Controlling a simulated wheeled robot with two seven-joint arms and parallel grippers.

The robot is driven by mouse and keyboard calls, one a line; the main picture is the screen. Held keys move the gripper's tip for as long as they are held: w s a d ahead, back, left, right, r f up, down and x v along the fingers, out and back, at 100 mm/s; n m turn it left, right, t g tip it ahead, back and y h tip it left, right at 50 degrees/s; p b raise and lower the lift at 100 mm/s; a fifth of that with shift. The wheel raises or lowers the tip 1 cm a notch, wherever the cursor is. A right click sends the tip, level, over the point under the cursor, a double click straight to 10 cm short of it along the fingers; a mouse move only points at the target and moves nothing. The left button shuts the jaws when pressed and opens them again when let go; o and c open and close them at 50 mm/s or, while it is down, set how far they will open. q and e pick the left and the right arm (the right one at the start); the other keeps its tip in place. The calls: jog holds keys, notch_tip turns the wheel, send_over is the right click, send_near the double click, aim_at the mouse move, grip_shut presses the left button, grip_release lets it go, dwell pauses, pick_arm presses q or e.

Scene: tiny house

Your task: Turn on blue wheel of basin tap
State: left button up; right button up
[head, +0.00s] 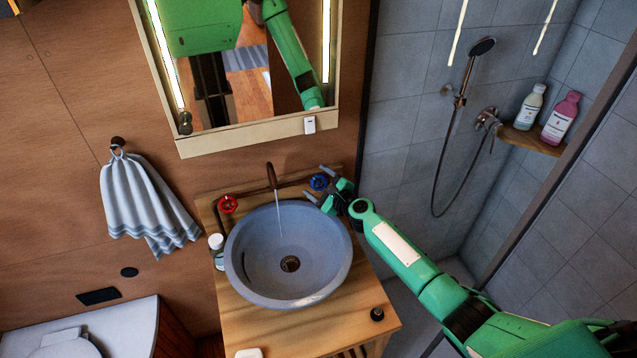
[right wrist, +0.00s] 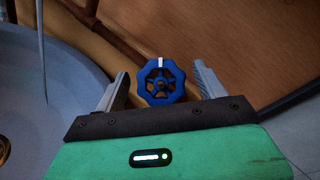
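The blue wheel (head: 319,182) of the basin tap is on the wooden ledge behind the basin, right of the spout. My right gripper (head: 318,184) is at this wheel. In the right wrist view the blue wheel (right wrist: 161,82) sits between the two open fingers, with gaps on both sides and its white mark at the top. The red wheel (head: 228,204) is left of the spout (head: 271,176). A thin stream of water (head: 279,220) runs from the spout into the grey basin (head: 245,281). My left gripper is not in view.
The basin stands on a wooden counter (head: 237,318) with a small bottle (head: 217,252) at its left and a dark round object (head: 377,314) at front right. A mirror cabinet (head: 249,136) hangs above. A striped towel (head: 145,200) hangs at left; the shower is at right.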

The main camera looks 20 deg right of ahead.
jog(key=shift+r, duration=0.1)
jog(key=shift+s+d+p, duration=0.2)
jog(key=shift+s+p, duration=0.1)
jog(key=shift+s, duration=0.15)
jog(key=p+v, duration=0.3)
jog(key=v, duration=0.9)
jog(key=shift+s, duration=0.4)
jog(key=shift+d, duration=0.1)
